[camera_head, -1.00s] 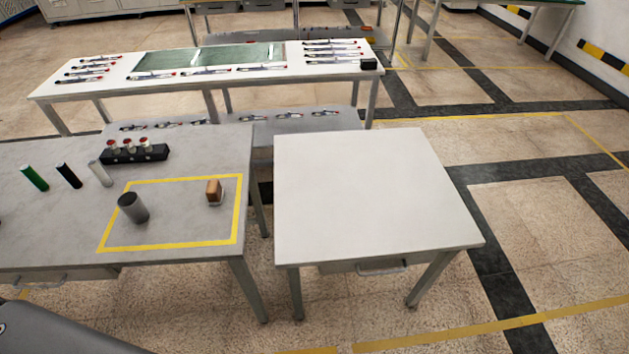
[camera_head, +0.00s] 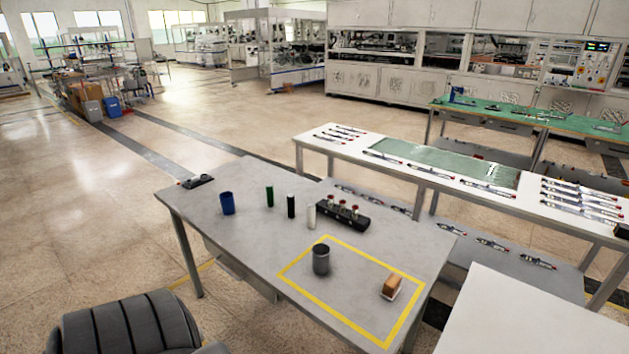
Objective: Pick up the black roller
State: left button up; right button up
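The black roller (camera_head: 291,206) stands upright on the grey table (camera_head: 215,240). It is a slim dark cylinder between a green roller (camera_head: 269,196) on its left and a white roller (camera_head: 311,217) on its right, apart from both. Neither of my grippers is in view.
A blue cup (camera_head: 227,203) stands left of the rollers. A black rack (camera_head: 354,221) with red-topped items sits to the right. A dark grey cylinder (camera_head: 321,259) and an orange-brown block (camera_head: 392,285) are inside the yellow outline. The table's near-left part is clear.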

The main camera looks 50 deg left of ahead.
aim_at(290, 198)
jog(key=u, duration=1.5)
